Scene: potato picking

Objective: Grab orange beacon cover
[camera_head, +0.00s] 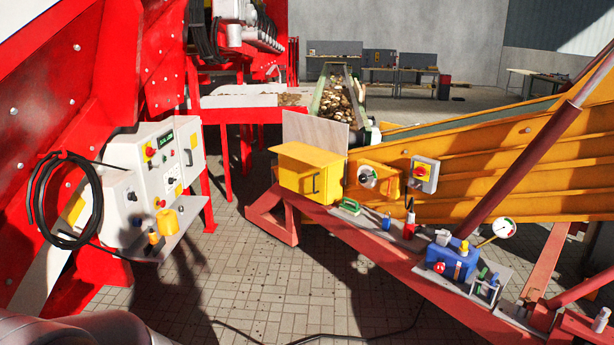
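An orange, rounded cover (167,221), which looks like the beacon cover, sits on a small grey shelf (172,240) below the white control boxes at the left. A smaller yellow-orange piece with a dark top (153,238) stands beside it on the shelf's left part. Neither of my grippers shows in this view. Grey rounded surfaces at the bottom left edge may be part of my arm.
A white control box (158,160) and a coiled black cable (62,200) hang on the red machine (85,85). A yellow box (309,172) and several small tools stand along the red beam at the right. Paved floor (262,265) lies open between, with a dark cable across it.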

